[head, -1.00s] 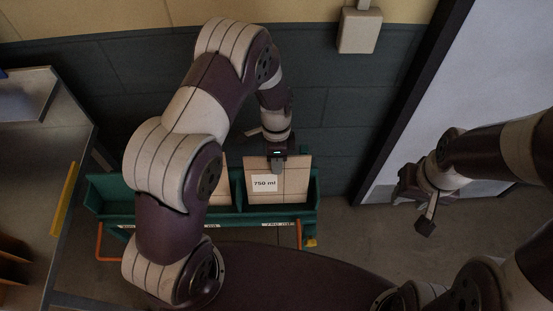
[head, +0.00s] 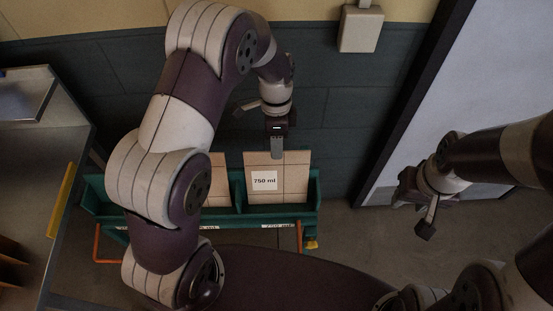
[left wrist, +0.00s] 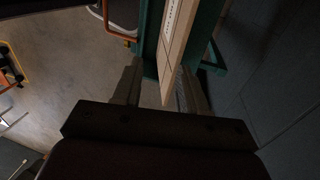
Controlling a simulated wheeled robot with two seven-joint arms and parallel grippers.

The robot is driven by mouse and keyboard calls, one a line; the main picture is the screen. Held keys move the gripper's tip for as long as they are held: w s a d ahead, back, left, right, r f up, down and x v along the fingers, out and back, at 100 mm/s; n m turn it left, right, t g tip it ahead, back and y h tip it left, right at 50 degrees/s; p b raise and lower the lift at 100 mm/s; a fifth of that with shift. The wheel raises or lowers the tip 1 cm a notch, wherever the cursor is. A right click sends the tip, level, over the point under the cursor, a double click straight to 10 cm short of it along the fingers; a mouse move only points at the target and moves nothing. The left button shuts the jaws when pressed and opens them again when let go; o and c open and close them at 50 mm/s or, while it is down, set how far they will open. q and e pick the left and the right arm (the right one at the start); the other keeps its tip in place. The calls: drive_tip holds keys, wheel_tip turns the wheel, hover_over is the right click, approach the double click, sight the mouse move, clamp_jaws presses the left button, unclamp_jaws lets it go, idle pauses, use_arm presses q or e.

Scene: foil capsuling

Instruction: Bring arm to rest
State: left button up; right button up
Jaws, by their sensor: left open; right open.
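My left gripper (head: 277,148) is at the top edge of a tan box (head: 293,181) labelled 750 ml in the head view. In the left wrist view its two fingers (left wrist: 160,88) stand apart, with the tan box (left wrist: 174,50) showing between and beyond them. I cannot tell whether the fingers touch the box. My right gripper (head: 425,212) hangs at the right over the floor, with nothing seen in it.
The box stands in a green rack (head: 240,222) with orange legs, beside a second tan box (head: 219,180). A metal table (head: 45,165) is at the left. A dark wall lies behind, with a wall box (head: 361,29). Open floor lies at the right.

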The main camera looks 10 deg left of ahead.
use_arm(q)
drive_tip(key=p+v, duration=0.1)
drive_tip(key=v, duration=0.4)
drive_tip(key=shift+r, duration=0.1)
